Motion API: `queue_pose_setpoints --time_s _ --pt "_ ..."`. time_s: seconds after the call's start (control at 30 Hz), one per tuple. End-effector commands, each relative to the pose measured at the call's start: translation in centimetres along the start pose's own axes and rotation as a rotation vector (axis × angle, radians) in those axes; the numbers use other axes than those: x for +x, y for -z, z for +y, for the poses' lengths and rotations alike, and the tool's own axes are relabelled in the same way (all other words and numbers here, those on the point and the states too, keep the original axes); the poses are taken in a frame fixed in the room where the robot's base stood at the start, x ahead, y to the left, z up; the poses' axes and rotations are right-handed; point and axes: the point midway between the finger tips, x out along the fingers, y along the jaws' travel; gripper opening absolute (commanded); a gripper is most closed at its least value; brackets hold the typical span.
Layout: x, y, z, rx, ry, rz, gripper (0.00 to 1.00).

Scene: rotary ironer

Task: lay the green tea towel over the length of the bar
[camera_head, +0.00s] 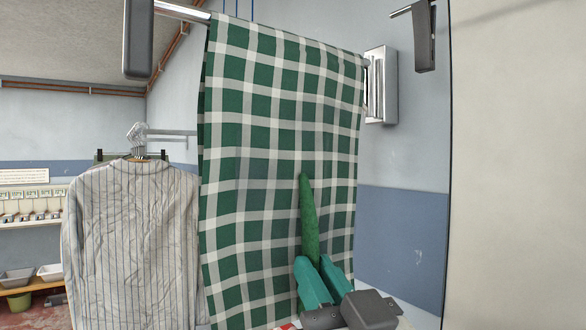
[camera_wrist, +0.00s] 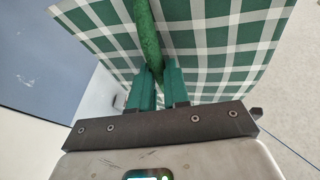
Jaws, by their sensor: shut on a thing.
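The green and white checked tea towel (camera_head: 265,130) hangs over the bar (camera_head: 182,11) and covers most of its visible length. A bare piece of bar shows at the left; a narrow strip of a back layer shows along the towel's left edge. My gripper (camera_head: 322,275), with teal fingers, is at the towel's lower right, in front of it. It is shut on a slim, tapered green thing (camera_head: 309,215) that points up. In the wrist view this green thing (camera_wrist: 148,38) sits between the fingers, against the towel (camera_wrist: 215,45).
A striped shirt (camera_head: 130,240) hangs at the left, close beside the towel. Dark brackets (camera_head: 138,40) hang at the upper left and upper right (camera_head: 424,38). A metal wall box (camera_head: 379,85) is behind the bar's right end. A pale panel (camera_head: 520,170) fills the right side.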

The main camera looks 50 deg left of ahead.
Motion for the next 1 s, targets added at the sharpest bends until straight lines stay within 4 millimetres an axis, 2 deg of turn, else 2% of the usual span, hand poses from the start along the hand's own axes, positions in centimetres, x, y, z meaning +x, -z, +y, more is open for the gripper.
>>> queue_pose_setpoints --time_s 1.0 --pt "3.1 8.7 -0.6 -0.002 -0.003 0.004 0.0"
